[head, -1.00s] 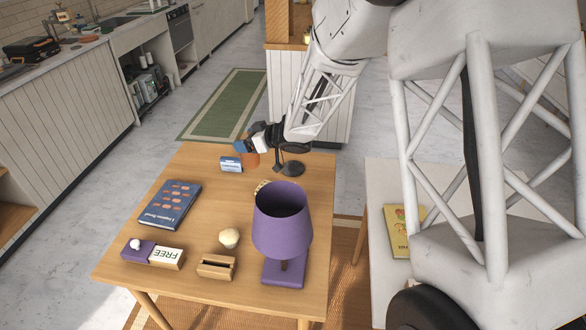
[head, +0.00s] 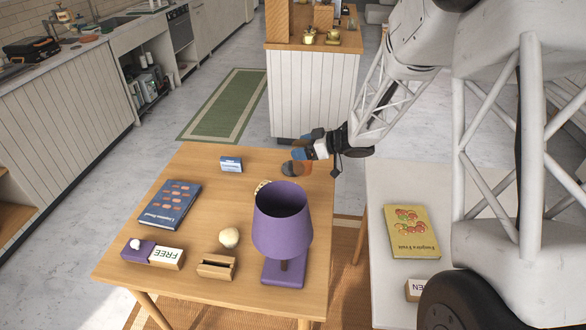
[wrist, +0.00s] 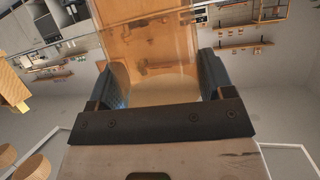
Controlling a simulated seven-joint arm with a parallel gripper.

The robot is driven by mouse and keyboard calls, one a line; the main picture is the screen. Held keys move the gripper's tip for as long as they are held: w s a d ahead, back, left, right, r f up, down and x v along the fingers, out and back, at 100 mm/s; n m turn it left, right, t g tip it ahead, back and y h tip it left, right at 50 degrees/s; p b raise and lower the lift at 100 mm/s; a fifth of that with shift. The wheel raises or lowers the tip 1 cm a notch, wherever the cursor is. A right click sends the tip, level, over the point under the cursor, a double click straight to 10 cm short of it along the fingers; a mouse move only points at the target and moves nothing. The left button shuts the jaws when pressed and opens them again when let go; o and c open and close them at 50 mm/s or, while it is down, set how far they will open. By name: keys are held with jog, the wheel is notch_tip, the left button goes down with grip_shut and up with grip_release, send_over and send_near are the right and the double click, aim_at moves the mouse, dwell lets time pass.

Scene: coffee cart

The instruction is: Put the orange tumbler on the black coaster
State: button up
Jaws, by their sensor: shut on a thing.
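The orange tumbler (head: 287,166) is see-through and sits between the fingers of my gripper (head: 305,152), near the far right corner of the wooden table. In the wrist view the tumbler (wrist: 150,75) fills the space between the two blue fingers (wrist: 162,85). The black coaster (head: 303,171) lies on the table and is mostly covered by the tumbler in the head view. The tumbler overlaps the coaster there. I cannot tell whether its base touches the coaster or is a little above it.
A small blue box (head: 231,164) stands to the left of the tumbler. A purple lamp (head: 282,225) stands nearer, with a blue book (head: 172,204) at the left. The table between box and book is clear. A side table at right holds a yellow book (head: 411,230).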

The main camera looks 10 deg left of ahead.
aim_at(302, 163)
jog(key=shift+f, duration=3.2)
jog(key=w+a, duration=0.2)
jog(key=w, duration=0.5)
jog(key=w+a+f, duration=0.1)
jog(key=w+a, duration=0.2)
jog(key=w, duration=0.5)
jog(key=shift+a+f, duration=0.2)
jog(key=shift+f, duration=0.05)
jog(key=shift+f, duration=0.1)
jog(key=shift+f, duration=1.65)
jog(key=shift+f, duration=0.15)
jog(key=o, duration=1.3)
